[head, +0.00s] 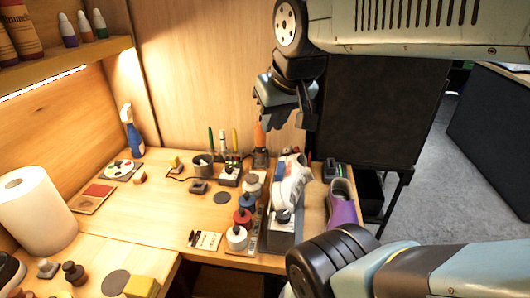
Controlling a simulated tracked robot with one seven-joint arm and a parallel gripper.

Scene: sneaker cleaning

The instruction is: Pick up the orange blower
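The orange blower (259,136) stands upright near the back of the wooden workbench, with its orange tip pointing up and a dark part below it. My gripper (287,121) hangs in front of the back wall, in the upper middle of the head view. It appears above and slightly right of the blower's tip. Its two dark fingers look spread apart, with nothing seen between them. Its depth relative to the blower is hard to judge, and no contact shows.
A white sneaker (291,183) rests on a dark stand right of the blower. Several small bottles (237,237) line the front. A purple shoe (342,205) is at the right. A dark panel (375,125) stands behind my arm.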

